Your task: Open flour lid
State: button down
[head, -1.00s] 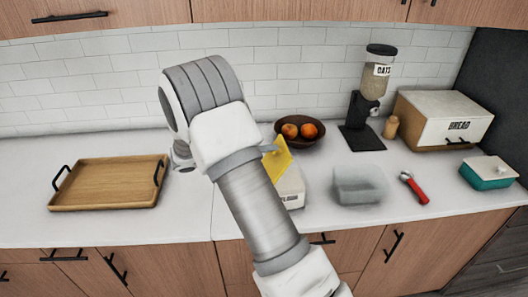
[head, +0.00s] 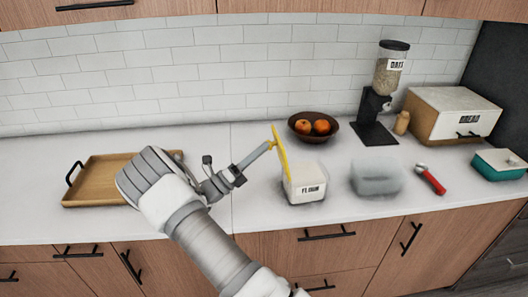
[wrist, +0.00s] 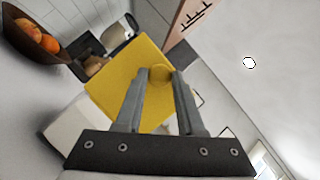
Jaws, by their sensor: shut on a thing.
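The flour box (head: 306,188) is white with a dark label and stands on the counter right of my gripper. Its yellow lid (head: 281,150) stands steeply on edge at the box's left side, seen almost edge-on. Its lower edge meets the box's left rim; I cannot tell if a hinge joins them. My gripper (head: 271,146) is at the lid's outer left face. In the wrist view the lid (wrist: 120,80) fills the middle, and my fingers (wrist: 160,80) are shut on its round yellow knob (wrist: 159,73). Part of the white box (wrist: 64,132) shows behind the lid.
A fruit bowl (head: 313,127) stands behind the box. A translucent bin (head: 376,178) and a red-handled tool (head: 430,179) are to its right, with an oats dispenser (head: 388,90) and a bread box (head: 452,117) farther back. A wooden tray (head: 95,182) is at the left.

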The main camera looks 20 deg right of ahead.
jog(key=shift+a+f+n+t+h+b, duration=0.3)
jog(key=shift+a+f+h+b, duration=0.05)
jog(key=shift+f+h, duration=0.15)
jog(key=c, duration=0.5)
grip_release()
jog(key=s+a+f+b, duration=0.1)
jog(key=a, duration=1.3)
jog(key=shift+s+a+f+b, duration=0.2)
jog(key=shift+s+f+b, duration=0.1)
jog(key=shift+b, duration=0.05)
